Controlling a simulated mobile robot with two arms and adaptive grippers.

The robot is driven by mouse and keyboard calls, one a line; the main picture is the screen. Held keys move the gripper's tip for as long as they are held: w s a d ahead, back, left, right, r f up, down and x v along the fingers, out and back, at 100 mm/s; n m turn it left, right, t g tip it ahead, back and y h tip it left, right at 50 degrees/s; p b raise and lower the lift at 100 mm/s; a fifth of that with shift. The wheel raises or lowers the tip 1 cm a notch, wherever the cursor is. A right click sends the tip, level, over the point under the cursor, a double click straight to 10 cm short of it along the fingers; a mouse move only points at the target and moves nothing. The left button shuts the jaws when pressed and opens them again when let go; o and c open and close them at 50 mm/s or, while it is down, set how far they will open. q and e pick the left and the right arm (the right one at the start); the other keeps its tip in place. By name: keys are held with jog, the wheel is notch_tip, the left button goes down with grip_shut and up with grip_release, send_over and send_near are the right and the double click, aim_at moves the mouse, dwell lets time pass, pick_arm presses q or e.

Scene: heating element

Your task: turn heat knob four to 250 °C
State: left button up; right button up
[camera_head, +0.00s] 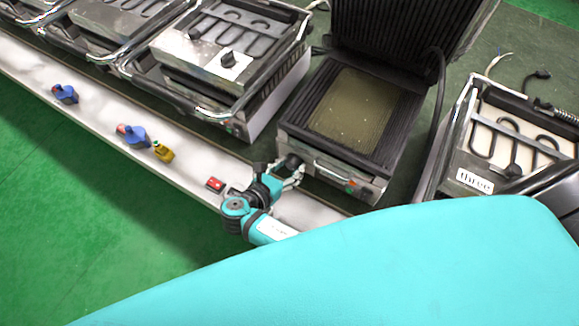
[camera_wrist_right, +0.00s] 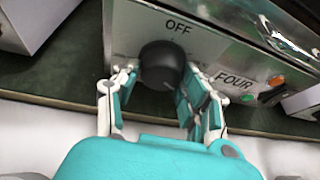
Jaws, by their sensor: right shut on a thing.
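Heat knob four (camera_wrist_right: 161,66) is a round black knob on the metal front of a grill. In the right wrist view, "OFF" is printed above it and a "FOUR" label (camera_wrist_right: 236,80) sits to its right. My right gripper (camera_wrist_right: 160,82) has a finger on each side of the knob and is shut on it. The knob's pointer and any 250 °C mark cannot be made out. In the head view, the right gripper (camera_head: 289,174) is at the front of the open grill (camera_head: 300,130), at the knob (camera_head: 293,161). My left gripper is not in view.
Green and orange lights (camera_wrist_right: 276,82) sit right of the label. A red item (camera_head: 215,184), a yellow bottle (camera_head: 163,152) and blue items (camera_head: 134,135) lie on the white ledge (camera_head: 100,117). A unit labelled "three" (camera_head: 474,181) stands at right, other grills at left.

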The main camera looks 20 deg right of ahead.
jog(key=shift+c, duration=0.3)
jog(key=shift+s+d+r+m+p, duration=0.1)
jog(key=shift+r+m+p, duration=0.05)
jog(key=shift+m+p, duration=0.55)
jog(key=shift+m+t+y+p, duration=0.3)
jog(key=shift+t+y+p, duration=0.1)
jog(key=shift+t+p, duration=0.1)
jog(key=shift+m+t, duration=0.3)
jog(key=shift+m, duration=0.2)
jog(key=shift+m+t+y, duration=0.5)
jog(key=shift+m+y, duration=0.1)
jog(key=shift+m, duration=0.2)
jog(key=shift+d, duration=0.1)
